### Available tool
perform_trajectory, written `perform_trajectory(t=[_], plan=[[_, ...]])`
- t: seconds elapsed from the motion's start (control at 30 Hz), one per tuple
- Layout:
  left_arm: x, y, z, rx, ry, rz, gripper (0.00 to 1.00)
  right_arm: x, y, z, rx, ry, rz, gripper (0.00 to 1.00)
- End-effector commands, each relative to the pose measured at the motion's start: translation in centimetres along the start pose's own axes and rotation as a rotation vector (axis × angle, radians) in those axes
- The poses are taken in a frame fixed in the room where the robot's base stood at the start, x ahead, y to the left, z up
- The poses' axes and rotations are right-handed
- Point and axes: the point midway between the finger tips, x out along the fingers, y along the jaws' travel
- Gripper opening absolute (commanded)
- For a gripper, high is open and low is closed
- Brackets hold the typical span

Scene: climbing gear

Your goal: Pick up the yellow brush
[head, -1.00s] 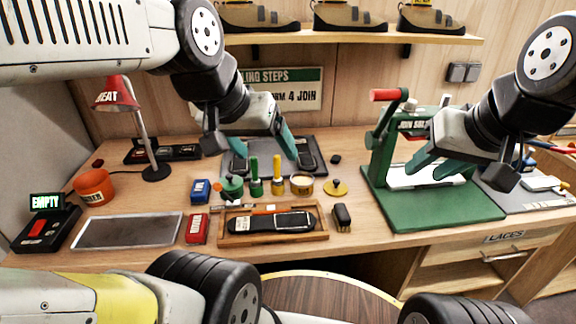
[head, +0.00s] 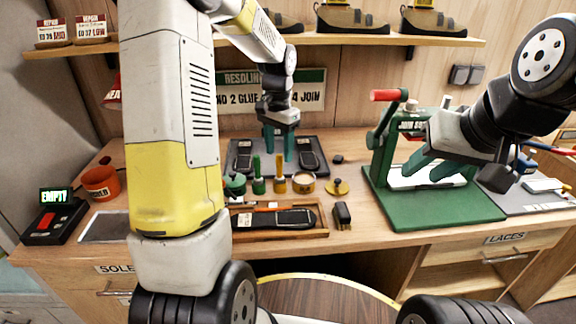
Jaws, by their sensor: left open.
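The yellow brush (head: 281,176) stands upright on the bench, its yellow handle pointing up, between the green brush (head: 258,178) and a small open tin (head: 303,183). My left gripper (head: 280,153) points down behind and above the brush in the picture, fingers spread and nothing between them. Its fingertips look close to the handle's top, but I cannot tell the exact gap in depth. My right gripper (head: 432,166) is open and empty in front of the green press (head: 425,205).
A wooden tray (head: 318,233) holding a black sole lies in front of the brushes. A grey mat (head: 277,143) with two dark soles lies behind. My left arm hides the bench's left part.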

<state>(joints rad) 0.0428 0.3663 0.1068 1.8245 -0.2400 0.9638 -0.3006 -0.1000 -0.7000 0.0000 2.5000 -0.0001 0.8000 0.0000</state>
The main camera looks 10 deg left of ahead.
Motion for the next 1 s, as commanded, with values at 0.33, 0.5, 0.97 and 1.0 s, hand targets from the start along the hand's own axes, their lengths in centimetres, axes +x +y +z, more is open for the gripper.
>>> perform_trajectory(t=[0.33, 0.5, 0.97, 1.0], plan=[[3.6, -0.2, -0.3, 0.011, -0.013, 0.005, 0.51, 0.0, 0.0, 0.0, 0.0, 0.0, 0.0, 0.36], [6.0, -0.3, -0.3, 0.012, -0.014, 0.005, 0.51, 0.0, 0.0, 0.0, 0.0, 0.0, 0.0, 0.36], [8.5, -0.3, -0.3, 0.01, -0.011, 0.004, 0.51, 0.0, 0.0, 0.0, 0.0, 0.0, 0.0, 0.36], [8.5, -0.3, -0.3, 0.01, -0.011, 0.004, 0.43, 0.0, 0.0, 0.0, 0.0, 0.0, 0.0, 0.36]])
